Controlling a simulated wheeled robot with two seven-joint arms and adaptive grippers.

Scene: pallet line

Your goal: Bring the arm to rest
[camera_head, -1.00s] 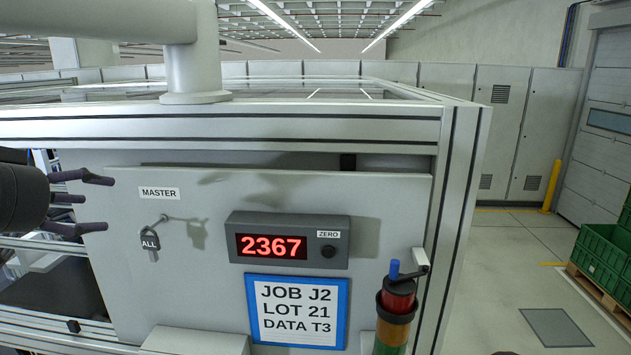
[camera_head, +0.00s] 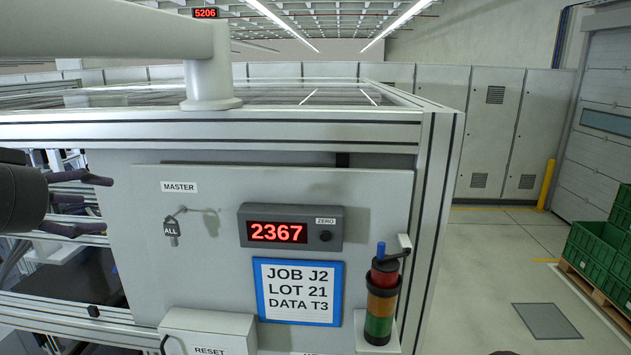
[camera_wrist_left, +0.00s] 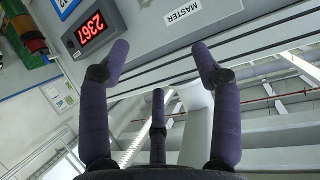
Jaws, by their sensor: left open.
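My left gripper (camera_head: 84,205) is at the left edge of the head view, in front of the left side of the grey panel (camera_head: 375,208). Its dark purple fingers are spread and hold nothing. In the left wrist view the open fingers (camera_wrist_left: 160,58) have nothing between their tips; the red 2367 display (camera_wrist_left: 90,30) and the MASTER label (camera_wrist_left: 184,11) show beyond them.
Green crates (camera_head: 595,250) stand at the right. Floor (camera_head: 490,270) beside the frame is clear.

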